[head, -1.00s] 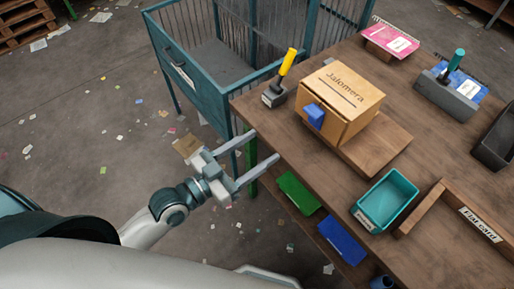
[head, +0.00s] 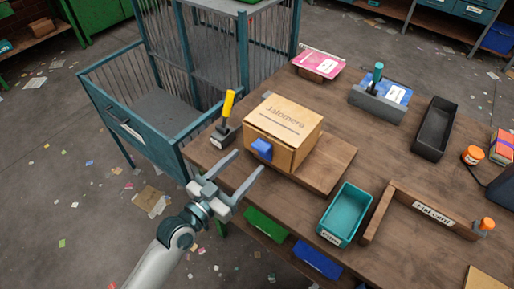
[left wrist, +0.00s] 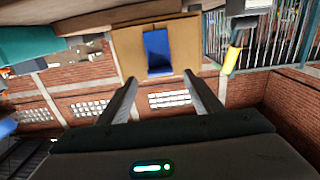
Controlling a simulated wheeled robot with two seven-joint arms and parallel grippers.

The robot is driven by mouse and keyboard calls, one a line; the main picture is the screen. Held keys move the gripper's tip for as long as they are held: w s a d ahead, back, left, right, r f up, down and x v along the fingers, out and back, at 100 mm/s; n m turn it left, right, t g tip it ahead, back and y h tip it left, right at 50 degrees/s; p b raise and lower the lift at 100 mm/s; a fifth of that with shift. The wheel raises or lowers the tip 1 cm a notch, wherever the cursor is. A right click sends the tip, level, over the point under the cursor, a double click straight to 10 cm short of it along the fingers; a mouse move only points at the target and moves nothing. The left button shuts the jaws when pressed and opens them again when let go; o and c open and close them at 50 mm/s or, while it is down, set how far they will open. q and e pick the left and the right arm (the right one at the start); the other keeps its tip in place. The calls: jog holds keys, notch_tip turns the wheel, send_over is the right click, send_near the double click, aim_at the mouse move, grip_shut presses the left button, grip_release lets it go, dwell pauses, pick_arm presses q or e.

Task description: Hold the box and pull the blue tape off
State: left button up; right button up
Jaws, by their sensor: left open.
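A cardboard box (head: 287,117) marked "Jalomera" sits on a raised wooden board (head: 332,170) on the table. A piece of blue tape (head: 262,149) is on the box's near side, by its lower left corner. My left gripper (head: 249,168) is open and empty, in front of the box and a little to the left of the tape, apart from it. In the left wrist view the tape (left wrist: 158,52) shows on the box face (left wrist: 183,42), beyond and between the two open fingers (left wrist: 158,92). My right gripper is not in view.
A yellow-handled tool (head: 228,105) stands left of the box at the table edge. A teal tray (head: 345,213) and a wooden fence (head: 420,208) lie to the right. A blue-green wire cage (head: 150,125) stands beyond the table's left edge.

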aim_at(258, 150)
pick_arm(q)
jog(key=p+x, duration=0.1)
jog(key=x, duration=0.4)
jog(key=shift+w, duration=0.1)
jog(key=shift+w+d, duration=0.5)
jog(key=shift+w, duration=0.05)
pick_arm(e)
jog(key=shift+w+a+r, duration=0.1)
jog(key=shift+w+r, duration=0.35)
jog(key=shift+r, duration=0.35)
